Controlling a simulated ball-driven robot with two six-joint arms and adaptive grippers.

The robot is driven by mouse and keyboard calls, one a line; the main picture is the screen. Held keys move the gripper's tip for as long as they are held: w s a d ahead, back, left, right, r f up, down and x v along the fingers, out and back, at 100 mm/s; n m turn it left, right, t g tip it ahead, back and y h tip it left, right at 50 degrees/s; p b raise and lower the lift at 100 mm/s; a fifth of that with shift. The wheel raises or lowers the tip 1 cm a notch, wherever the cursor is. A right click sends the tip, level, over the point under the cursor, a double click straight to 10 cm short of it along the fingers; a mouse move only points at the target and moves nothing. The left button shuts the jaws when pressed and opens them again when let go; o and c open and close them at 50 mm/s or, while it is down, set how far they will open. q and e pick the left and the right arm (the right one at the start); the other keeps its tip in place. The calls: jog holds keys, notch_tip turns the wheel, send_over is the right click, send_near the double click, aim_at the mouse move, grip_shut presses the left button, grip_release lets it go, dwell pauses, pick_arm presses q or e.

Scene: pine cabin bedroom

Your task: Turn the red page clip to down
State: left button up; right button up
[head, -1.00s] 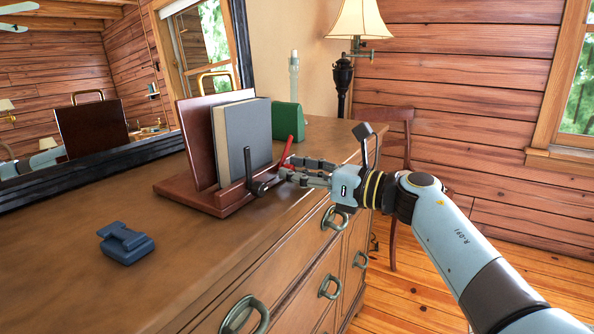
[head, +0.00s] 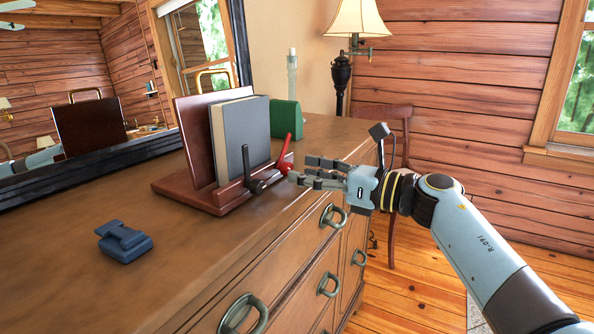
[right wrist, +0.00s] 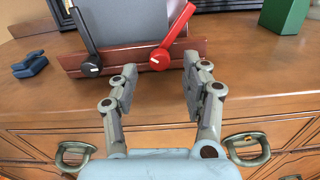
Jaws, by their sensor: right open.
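The red page clip (head: 284,158) is a lever on the front edge of a reddish-brown wooden book stand (head: 190,196). In the right wrist view the red clip (right wrist: 173,38) has its round pivot low and its arm pointing up and slightly right. A black clip (head: 251,172) sits to its left, its arm also pointing up, leaning left in the right wrist view (right wrist: 86,42). My right gripper (head: 299,170) is open and empty, just in front of the red clip's pivot and apart from it. In the right wrist view its fingertips (right wrist: 160,77) are spread below the pivot. My left gripper is not in view.
A grey book (head: 246,140) stands on the stand. A green block (head: 285,118) is behind it, and a blue object (head: 124,242) lies at left on the dresser (head: 200,260). A lamp (head: 341,80) and a chair (head: 402,150) are beyond.

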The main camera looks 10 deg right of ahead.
jog(key=v, duration=0.9)
